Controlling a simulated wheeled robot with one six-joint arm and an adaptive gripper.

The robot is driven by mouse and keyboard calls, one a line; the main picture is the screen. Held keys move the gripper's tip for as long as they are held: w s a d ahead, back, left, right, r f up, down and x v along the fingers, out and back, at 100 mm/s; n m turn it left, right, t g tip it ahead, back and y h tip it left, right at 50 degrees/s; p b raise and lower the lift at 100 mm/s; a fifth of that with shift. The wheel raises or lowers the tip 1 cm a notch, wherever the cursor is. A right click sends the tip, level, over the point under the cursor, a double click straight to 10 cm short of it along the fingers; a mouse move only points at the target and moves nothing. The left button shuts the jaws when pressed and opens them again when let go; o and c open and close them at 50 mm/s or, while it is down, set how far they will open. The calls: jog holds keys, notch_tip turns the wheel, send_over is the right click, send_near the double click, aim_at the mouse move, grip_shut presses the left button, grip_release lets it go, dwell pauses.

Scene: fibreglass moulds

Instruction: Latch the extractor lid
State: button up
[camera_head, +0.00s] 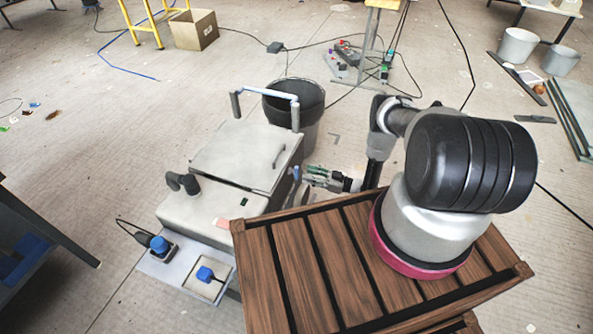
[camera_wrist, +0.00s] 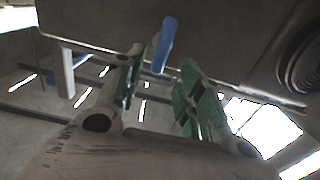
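The extractor (camera_head: 205,210) is a pale grey box left of my wooden-topped base. Its flat lid (camera_head: 240,150) has a bar handle and lies over the box, with a dark line along its front edge; I cannot tell if it is fully down. A small blue latch lever (camera_head: 296,173) sits on the box's right side. In the wrist view the blue lever (camera_wrist: 163,45) points up just beyond the fingertips, roughly between them. My gripper (camera_head: 312,175) is beside the lever, its green-padded fingers apart. The wrist view shows my gripper (camera_wrist: 162,80) open with nothing between the pads.
A black bin (camera_head: 300,112) stands behind the extractor, near a light blue rail (camera_head: 265,91) on posts. A dark pipe elbow (camera_head: 182,183) rises from the box's left part. Blue plugs (camera_head: 160,244) sit at its front. Cables cross the floor behind.

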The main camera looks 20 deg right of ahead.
aim_at(296, 170)
jog(key=x, duration=0.6)
jog(key=shift+w+a, duration=0.1)
jog(key=shift+w, duration=0.1)
jog(key=c, duration=0.8)
